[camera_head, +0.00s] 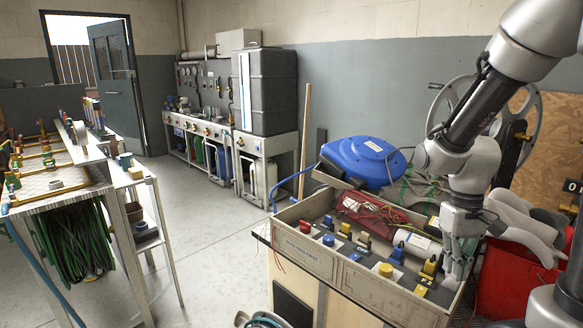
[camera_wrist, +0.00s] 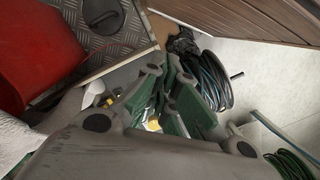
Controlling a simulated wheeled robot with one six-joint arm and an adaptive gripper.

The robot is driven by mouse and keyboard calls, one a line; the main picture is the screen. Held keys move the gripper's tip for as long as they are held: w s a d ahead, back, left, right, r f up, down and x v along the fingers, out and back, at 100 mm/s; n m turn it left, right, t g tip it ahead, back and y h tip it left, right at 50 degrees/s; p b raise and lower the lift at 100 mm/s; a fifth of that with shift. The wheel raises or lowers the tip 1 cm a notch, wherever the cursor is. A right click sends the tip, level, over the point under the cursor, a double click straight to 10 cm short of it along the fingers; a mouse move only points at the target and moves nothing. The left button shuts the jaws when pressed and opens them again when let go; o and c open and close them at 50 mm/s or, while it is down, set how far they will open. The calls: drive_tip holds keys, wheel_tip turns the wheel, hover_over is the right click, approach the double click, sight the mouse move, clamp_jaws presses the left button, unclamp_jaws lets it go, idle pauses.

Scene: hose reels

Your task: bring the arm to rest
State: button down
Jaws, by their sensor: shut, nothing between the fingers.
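My arm comes in from the upper right in the head view and bends down at the elbow. My gripper (camera_head: 456,268) points down at the right end of the wooden crate (camera_head: 305,249). It is shut, with nothing seen between its fingers. In the wrist view my gripper (camera_wrist: 170,92) fills the middle, its grey and green fingers drawn together. I cannot tell whether the fingertips touch anything in the crate.
The crate holds yellow and blue fittings and a red bundle (camera_head: 372,214). A blue hose reel (camera_head: 361,162) stands behind it. A red bin (camera_head: 507,280) is at the right. A workbench (camera_head: 90,180) stands at the left. The floor (camera_head: 215,215) between is clear.

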drive_tip(key=s+r+t, duration=0.3)
drive_tip(key=s+r, duration=0.1)
drive_tip(key=r, duration=0.4)
drive_tip(key=s+r+t, duration=0.3)
drive_tip(key=s+r, duration=0.1)
drive_tip(key=r, duration=0.4)
drive_tip(key=shift+s+d+m, duration=0.3)
drive_tip(key=shift+s+m, duration=0.05)
drive_tip(key=shift+m, duration=0.05)
